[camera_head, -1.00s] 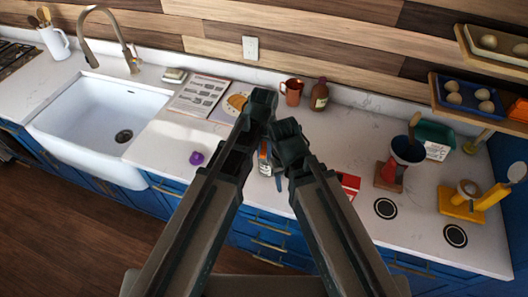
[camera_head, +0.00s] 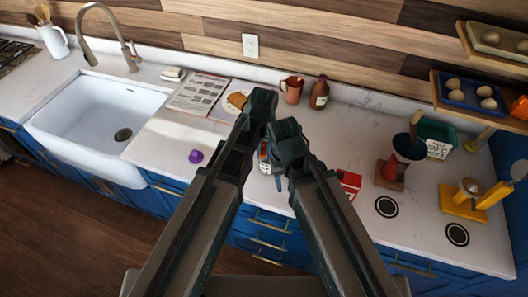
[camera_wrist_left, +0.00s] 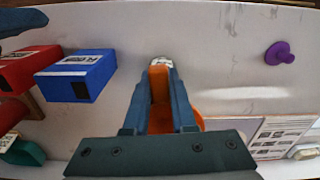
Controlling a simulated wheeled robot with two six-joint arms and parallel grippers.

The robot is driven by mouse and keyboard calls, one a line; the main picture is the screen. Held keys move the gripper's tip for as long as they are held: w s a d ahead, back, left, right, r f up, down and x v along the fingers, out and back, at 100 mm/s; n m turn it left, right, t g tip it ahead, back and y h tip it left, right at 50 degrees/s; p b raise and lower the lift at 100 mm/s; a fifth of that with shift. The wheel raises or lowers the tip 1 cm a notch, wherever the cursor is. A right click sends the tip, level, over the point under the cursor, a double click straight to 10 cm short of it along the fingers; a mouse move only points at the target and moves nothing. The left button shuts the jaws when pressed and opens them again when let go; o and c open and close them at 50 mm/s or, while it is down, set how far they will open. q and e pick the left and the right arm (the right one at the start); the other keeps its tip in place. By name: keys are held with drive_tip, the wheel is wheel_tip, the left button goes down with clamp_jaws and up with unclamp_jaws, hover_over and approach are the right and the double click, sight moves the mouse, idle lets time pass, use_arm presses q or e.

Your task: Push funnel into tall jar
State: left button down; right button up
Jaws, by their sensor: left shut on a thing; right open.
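My left gripper (camera_head: 262,106) is over the counter, with its fingers close together in the left wrist view (camera_wrist_left: 160,78). It is shut on an orange piece (camera_wrist_left: 158,85), which looks like the funnel. More orange (camera_wrist_left: 190,118) shows behind the fingers; I cannot tell whether it is the same piece. A labelled jar (camera_head: 264,167), likely the tall jar, stands beneath and is partly hidden by my arms. A white label (camera_wrist_left: 161,62) shows just past the fingertips. Whether funnel and jar touch is hidden. My right gripper (camera_head: 289,134) is open, close beside the left one.
A blue box (camera_wrist_left: 78,76) and a red box (camera_head: 349,184) stand near the jar. A purple knob-like piece (camera_head: 196,156) lies on the other side. A copper mug (camera_head: 292,89) and brown bottle (camera_head: 319,94) stand behind.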

use_arm(q)
drive_tip(key=shift+f, duration=0.2)
idle(0.5)
drive_tip(key=shift+f+b, duration=0.4)
drive_tip(key=shift+b, duration=0.15)
drive_tip(key=shift+f, duration=0.1)
idle(0.4)
drive_tip(key=shift+c, duration=0.9)
unclamp_jaws()
wheel_tip(320, 180, up, 7)
drive_tip(key=p, duration=0.7)
